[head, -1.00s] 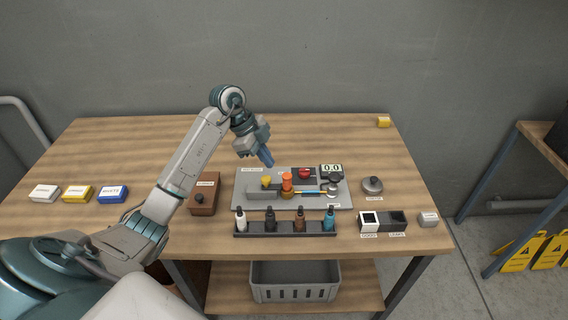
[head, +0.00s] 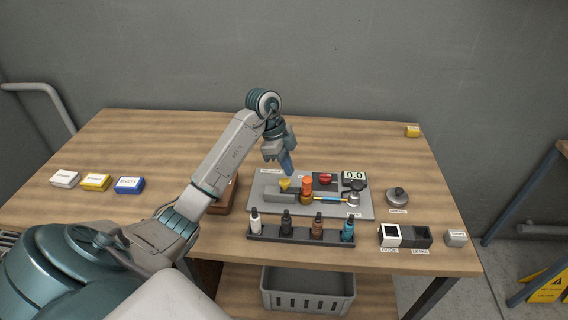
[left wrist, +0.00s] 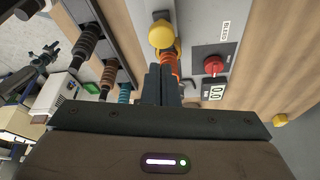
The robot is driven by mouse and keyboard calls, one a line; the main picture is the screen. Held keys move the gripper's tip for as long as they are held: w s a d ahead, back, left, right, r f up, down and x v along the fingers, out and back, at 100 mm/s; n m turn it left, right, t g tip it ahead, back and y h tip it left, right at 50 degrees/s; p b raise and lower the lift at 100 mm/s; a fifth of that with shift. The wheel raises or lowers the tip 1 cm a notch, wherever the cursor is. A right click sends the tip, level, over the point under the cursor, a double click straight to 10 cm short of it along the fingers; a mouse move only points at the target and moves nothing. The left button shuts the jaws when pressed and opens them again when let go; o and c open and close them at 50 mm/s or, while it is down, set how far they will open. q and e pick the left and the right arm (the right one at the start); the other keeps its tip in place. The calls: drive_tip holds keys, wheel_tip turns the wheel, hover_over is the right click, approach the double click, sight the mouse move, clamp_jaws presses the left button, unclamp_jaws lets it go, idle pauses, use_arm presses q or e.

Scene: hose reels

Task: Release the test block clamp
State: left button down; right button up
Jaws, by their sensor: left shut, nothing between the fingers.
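The test block (head: 278,196) is a grey block on a light grey plate (head: 345,213) on the bench. A yellow knob (head: 285,184) sits on its top; it also shows in the left wrist view (left wrist: 161,35). An orange part (head: 307,186) stands just right of it, with a brass and blue rod (head: 328,199) running right. My left gripper (head: 290,171) is shut and empty, pointing down just above and behind the yellow knob. In the left wrist view its fingers (left wrist: 162,72) partly cover the orange part. Whether the fingers touch the knob I cannot tell. My right gripper is not in view.
A red knob (head: 325,180) and a display reading 0.0 (head: 354,175) are at the plate's back. A rack (head: 300,236) of dark-capped bottles stands in front. A brown box (head: 222,202) is partly behind my arm. Two small bins (head: 404,237) are at right.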

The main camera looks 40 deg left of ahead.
sight(282, 182)
use_arm(q)
drive_tip(key=p+x, duration=0.1)
drive_tip(key=x, duration=0.2)
drive_tip(key=shift+d+f, duration=0.15)
drive_tip(key=shift+f, duration=0.2)
drive_tip(key=shift+d+f, duration=0.15)
drive_tip(key=shift+f, duration=0.25)
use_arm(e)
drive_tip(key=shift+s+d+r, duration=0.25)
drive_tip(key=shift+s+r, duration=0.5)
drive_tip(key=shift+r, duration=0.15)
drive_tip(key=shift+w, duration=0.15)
use_arm(q)
drive_tip(key=shift+s+a+p, duration=0.1)
drive_tip(key=shift+a+p, duration=0.2)
drive_tip(key=shift+s+a, duration=0.4)
drive_tip(key=shift+a, duration=0.25)
drive_tip(key=shift+s+a, duration=0.4)
drive_tip(key=shift+a, duration=0.2)
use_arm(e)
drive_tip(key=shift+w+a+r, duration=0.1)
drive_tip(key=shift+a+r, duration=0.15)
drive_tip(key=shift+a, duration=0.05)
use_arm(q)
drive_tip(key=shift+d, duration=0.1)
